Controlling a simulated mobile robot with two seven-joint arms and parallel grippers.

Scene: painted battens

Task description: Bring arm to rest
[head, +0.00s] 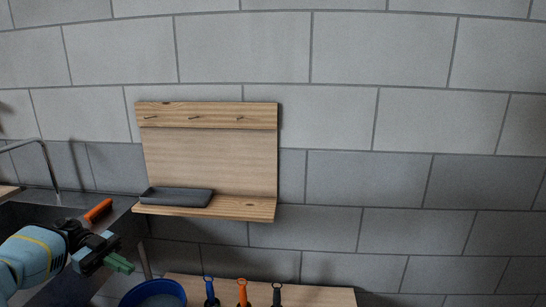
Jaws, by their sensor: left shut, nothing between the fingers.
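My left arm comes in at the lower left, and its gripper (119,264) has green fingers that are shut with nothing between them. It is in the air in front of the dark counter, left of the blue bowl and below the wooden wall board. My right gripper is not in the head view.
A wooden wall board (208,165) with small pegs has a shelf holding a dark tray (177,196). An orange-handled item (98,210) lies on the dark counter (121,204) by a faucet (48,165). Below are a blue bowl (180,287) and several handled tools (242,292) at a wooden surface (318,296).

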